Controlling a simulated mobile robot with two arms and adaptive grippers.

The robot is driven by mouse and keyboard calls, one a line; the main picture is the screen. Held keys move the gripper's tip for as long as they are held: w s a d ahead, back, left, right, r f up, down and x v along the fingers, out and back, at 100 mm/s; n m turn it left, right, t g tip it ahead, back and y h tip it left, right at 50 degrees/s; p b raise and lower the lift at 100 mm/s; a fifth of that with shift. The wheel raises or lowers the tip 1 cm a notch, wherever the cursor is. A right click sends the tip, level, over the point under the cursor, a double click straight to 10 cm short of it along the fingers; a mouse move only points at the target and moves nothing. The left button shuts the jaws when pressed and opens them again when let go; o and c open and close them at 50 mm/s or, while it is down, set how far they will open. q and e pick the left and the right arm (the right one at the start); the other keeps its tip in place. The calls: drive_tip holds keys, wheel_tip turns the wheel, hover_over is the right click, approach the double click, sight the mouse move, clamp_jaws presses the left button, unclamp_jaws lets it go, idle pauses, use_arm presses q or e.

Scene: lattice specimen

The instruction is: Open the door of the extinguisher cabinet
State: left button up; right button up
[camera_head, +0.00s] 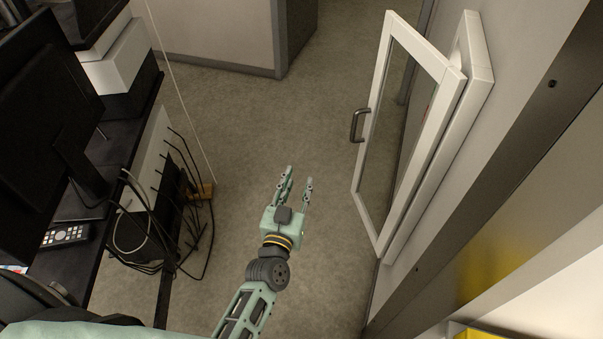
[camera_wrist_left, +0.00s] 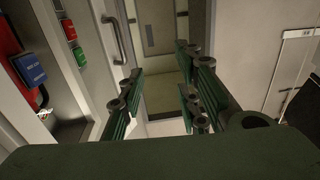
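The extinguisher cabinet (camera_head: 478,75) is white and fixed to the wall at the right of the head view. Its white-framed glass door (camera_head: 425,48) stands open, with the handle edge swung out from the wall. The dark bar handle (camera_head: 359,125) is on the door's left edge; a bar handle (camera_wrist_left: 115,40) also shows in the left wrist view. My left gripper (camera_head: 299,176) is open and empty, left of the door and apart from the handle. Its spread fingers (camera_wrist_left: 162,92) frame the wrist view. My right gripper is not in view.
A dark desk (camera_head: 138,112) with a monitor (camera_head: 45,110), a remote (camera_head: 66,235) and hanging cables stands at the left. Grey floor (camera_head: 235,125) between desk and cabinet is clear. The wrist view's left side shows a red object (camera_wrist_left: 10,55) with a blue label.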

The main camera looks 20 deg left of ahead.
use_arm(q)
drive_tip(key=s, duration=0.8)
drive_tip(key=shift+s+d, duration=0.15)
drive_tip(key=shift+d, duration=0.1)
